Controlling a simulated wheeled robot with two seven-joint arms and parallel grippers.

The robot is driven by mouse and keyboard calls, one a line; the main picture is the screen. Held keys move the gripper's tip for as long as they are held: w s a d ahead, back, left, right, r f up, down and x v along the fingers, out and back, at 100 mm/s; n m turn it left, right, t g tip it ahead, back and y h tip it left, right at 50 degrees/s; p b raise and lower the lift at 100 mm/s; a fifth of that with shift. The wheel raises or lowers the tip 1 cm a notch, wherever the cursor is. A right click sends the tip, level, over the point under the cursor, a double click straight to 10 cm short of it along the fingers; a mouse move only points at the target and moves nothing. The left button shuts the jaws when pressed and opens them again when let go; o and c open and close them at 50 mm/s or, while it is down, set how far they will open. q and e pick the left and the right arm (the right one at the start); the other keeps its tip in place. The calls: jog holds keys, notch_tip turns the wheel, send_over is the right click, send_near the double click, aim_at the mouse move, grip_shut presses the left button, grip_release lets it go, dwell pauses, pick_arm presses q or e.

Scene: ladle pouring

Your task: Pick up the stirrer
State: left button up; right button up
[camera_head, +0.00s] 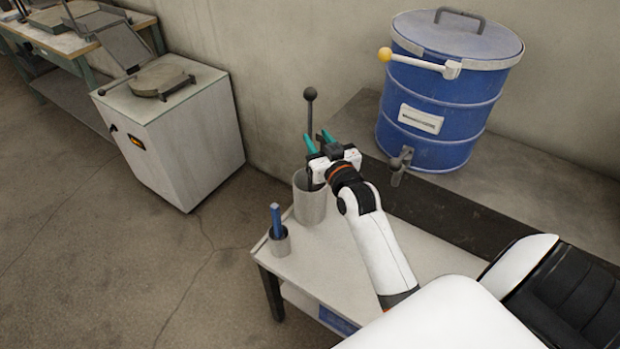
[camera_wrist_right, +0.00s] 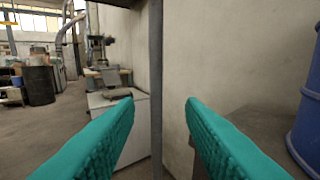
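The stirrer (camera_head: 310,112) is a thin dark rod with a ball on its top end. It stands nearly upright in a grey cylindrical container (camera_head: 311,208) on the light table; its lower end is hidden inside. My right gripper (camera_head: 318,140), with teal fingers, is open above the container, close to the rod. In the right wrist view the stirrer (camera_wrist_right: 156,80) runs vertically between the two open teal fingers (camera_wrist_right: 160,105), with gaps on both sides. Whether it is between the tips or just beyond them I cannot tell. My left gripper is out of view.
A small cup (camera_head: 279,243) with a blue-handled item stands at the table's (camera_head: 345,262) left corner. A large blue drum (camera_head: 440,100) with a tap stands on the dark bench (camera_head: 455,200) to the right. A white cabinet (camera_head: 180,140) is at the left.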

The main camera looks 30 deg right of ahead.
aim_at(311, 129)
jog(key=w, duration=0.3)
jog(key=w+r+p, duration=0.1)
jog(key=w, duration=0.1)
jog(key=shift+w+d, duration=0.35)
jog(key=shift+d, duration=0.05)
jog(key=shift+w+f, duration=0.15)
jog(key=shift+w, duration=0.15)
jog(key=shift+s, duration=0.1)
jog(key=shift+c, duration=0.4)
grip_shut()
